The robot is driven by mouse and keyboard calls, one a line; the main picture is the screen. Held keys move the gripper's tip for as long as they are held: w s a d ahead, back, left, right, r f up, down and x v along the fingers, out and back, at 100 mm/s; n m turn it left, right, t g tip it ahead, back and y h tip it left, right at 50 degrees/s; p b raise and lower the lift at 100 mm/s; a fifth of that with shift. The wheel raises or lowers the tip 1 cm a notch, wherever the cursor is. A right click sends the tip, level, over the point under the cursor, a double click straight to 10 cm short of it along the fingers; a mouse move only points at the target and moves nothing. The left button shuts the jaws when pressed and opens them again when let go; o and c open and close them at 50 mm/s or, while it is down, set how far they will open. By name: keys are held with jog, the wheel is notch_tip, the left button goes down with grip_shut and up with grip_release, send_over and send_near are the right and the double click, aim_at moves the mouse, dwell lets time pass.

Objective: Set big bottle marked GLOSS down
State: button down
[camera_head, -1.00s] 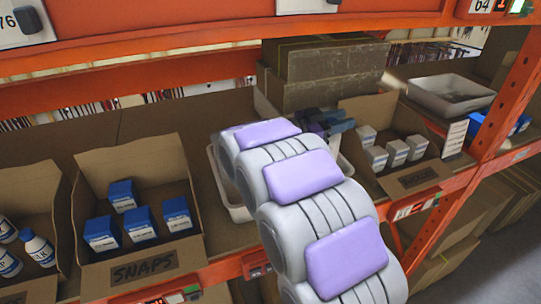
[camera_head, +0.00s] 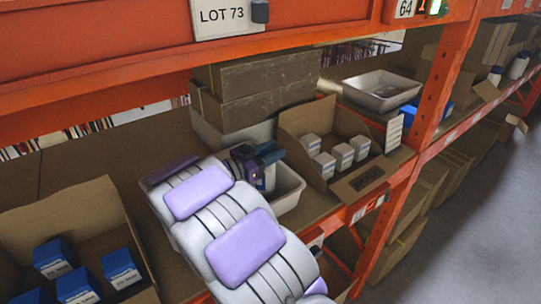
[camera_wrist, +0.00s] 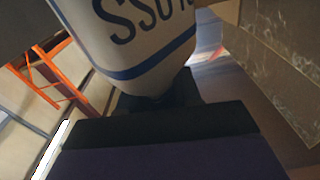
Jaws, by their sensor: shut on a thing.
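The big bottle (camera_wrist: 135,35) is white with a blue band and large dark letters, partly cut off, that read upside down in the wrist view. My gripper (camera_head: 268,158) is shut on it. In the head view only a small white and blue part of the bottle (camera_head: 268,180) shows beside the fingers; my arm hides the rest. My gripper is over a pale grey tray (camera_head: 291,193) on the shelf. I cannot tell whether the bottle touches the tray.
A carton of small white boxes (camera_head: 305,122) stands right of the tray. A carton of blue boxes (camera_head: 100,215) is at left. Brown cartons (camera_head: 255,85) stack behind my gripper. Another grey tray (camera_head: 380,88) and an orange upright (camera_head: 425,120) are at right.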

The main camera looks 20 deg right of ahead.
jog(key=shift+f, duration=0.65)
jog(key=shift+w+a+f, duration=0.15)
jog(key=shift+a+f, duration=0.05)
jog(key=shift+a, duration=0.4)
jog(key=c, duration=1.2)
grip_release()
jog(key=shift+d, duration=0.1)
jog(key=o, duration=0.4)
jog(key=shift+d, duration=0.3)
jog(key=shift+a+r, duration=0.1)
jog(key=shift+a, duration=0.15)
jog(key=shift+b+v, duration=0.55)
jog(key=shift+v, duration=3.15)
